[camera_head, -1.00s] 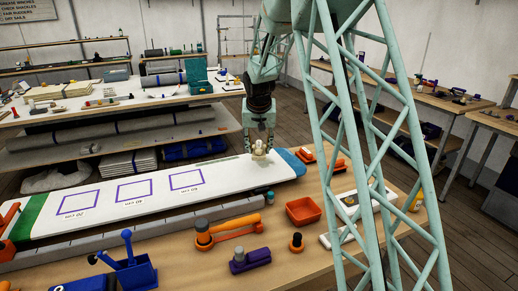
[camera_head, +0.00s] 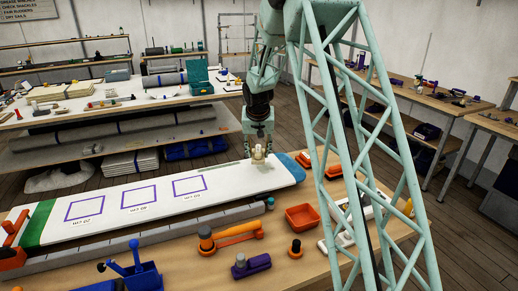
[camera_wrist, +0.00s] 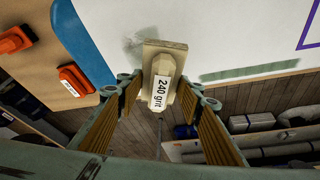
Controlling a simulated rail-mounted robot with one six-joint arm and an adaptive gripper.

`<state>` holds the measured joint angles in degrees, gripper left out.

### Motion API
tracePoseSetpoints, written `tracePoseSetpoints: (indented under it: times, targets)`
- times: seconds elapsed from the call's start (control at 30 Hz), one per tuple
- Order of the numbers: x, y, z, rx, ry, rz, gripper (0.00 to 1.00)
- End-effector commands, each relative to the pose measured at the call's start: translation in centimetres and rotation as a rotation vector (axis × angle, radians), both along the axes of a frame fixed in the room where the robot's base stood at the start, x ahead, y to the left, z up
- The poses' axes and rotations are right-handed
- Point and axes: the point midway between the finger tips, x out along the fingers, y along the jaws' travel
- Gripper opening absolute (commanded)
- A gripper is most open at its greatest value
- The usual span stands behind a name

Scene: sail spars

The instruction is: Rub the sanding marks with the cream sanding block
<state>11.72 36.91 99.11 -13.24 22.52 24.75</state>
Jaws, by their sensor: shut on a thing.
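The cream sanding block (camera_wrist: 163,75), labelled "240 grit", is between the fingers of my gripper (camera_wrist: 158,108), which is shut on it. In the head view the block (camera_head: 258,156) is below my gripper (camera_head: 258,142), at the far edge of the long white board (camera_head: 150,217), near its blue end. I cannot tell if it touches the board. A grey-green smudge (camera_wrist: 140,46) shows beside the block in the wrist view. A separate straight grey-green strip (camera_wrist: 250,70) runs along the board's edge; it also shows left of the block in the head view (camera_head: 222,165).
Purple outlined rectangles (camera_head: 139,196) mark the board. Orange clamps (camera_wrist: 75,80) lie beyond its blue end. An orange tray (camera_head: 302,216), an orange-handled tool (camera_head: 228,236) and a blue holder (camera_head: 135,272) stand on the bench in front. My lattice mast covers part of the right side.

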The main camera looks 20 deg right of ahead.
Motion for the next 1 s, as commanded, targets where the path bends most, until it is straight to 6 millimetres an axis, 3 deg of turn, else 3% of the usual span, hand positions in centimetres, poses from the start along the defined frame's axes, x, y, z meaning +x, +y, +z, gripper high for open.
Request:
tracePoseSetpoints:
  times: [1.0]
  targets:
    - [1.05,0.03,-0.02,0.002,-0.001,0.001,0.25]
